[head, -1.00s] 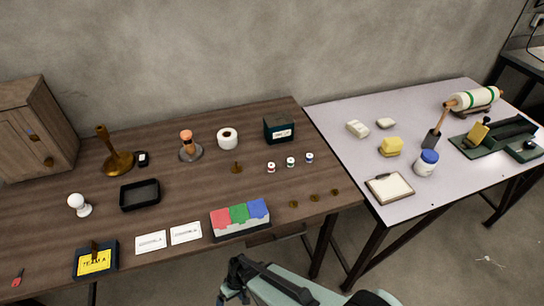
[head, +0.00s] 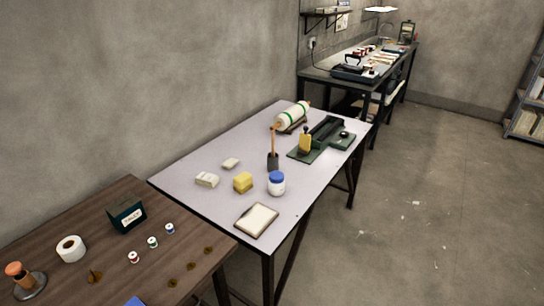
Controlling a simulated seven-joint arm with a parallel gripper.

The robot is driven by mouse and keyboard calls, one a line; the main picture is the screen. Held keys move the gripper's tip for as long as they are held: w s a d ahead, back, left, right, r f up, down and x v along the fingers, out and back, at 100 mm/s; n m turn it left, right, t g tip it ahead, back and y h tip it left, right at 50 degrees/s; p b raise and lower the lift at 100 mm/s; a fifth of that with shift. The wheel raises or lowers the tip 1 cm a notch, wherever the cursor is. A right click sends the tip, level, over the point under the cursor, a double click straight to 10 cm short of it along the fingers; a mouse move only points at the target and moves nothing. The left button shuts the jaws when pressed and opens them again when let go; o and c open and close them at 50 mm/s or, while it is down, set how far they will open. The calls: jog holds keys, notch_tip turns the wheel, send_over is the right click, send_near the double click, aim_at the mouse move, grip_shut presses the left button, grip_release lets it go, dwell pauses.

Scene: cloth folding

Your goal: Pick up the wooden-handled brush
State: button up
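What looks like the wooden-handled brush (head: 273,146) stands on the pale-topped table (head: 183,188), near its middle. Its thin orange-brown handle points up, and its lower end is a dark block. I cannot tell whether the dark part is bristles or a holder. It stands just behind a white jar with a blue lid (head: 276,185), apart from it. My gripper is not in view.
Near the brush are a yellow block (head: 243,182), pale blocks (head: 207,180), a clipboard (head: 257,220), a green-striped roller (head: 292,117) and a green board with tools (head: 318,139). A brown table (head: 125,202) is at left. Open floor (head: 420,220) lies to the right.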

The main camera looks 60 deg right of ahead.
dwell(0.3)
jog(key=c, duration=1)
